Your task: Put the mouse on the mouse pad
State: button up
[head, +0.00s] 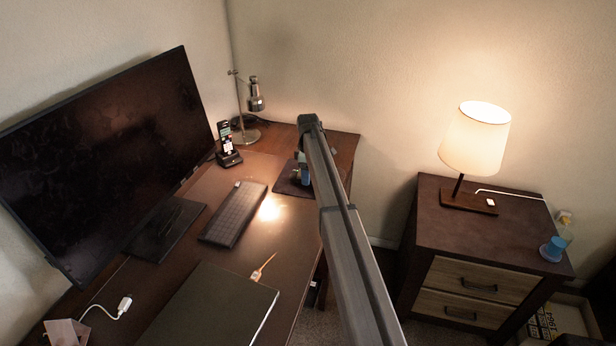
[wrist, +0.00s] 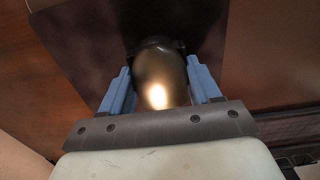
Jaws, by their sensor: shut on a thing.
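The mouse (wrist: 160,80) is a shiny brown-gold rounded shape in the wrist view. It sits between the two blue fingers of my gripper (wrist: 159,66), which is shut on it. The dark mouse pad (wrist: 85,45) lies beneath the mouse in that view. I cannot tell whether the mouse touches the pad. In the head view, my gripper (head: 304,174) is over the mouse pad (head: 286,184) near the right edge of the desk. My arm hides part of the pad there, and the mouse cannot be made out.
A keyboard (head: 234,213) lies left of the pad. A phone in its dock (head: 228,145) and a metal desk lamp (head: 255,100) stand behind. A monitor (head: 100,160) and a dark closed laptop or folder (head: 212,310) take up the left and front. A nightstand (head: 480,250) stands apart at right.

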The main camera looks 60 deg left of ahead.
jog(key=shift+f, duration=0.65)
jog(key=shift+f, duration=0.15)
jog(key=o, duration=1.1)
notch_tip(320, 180, up, 12)
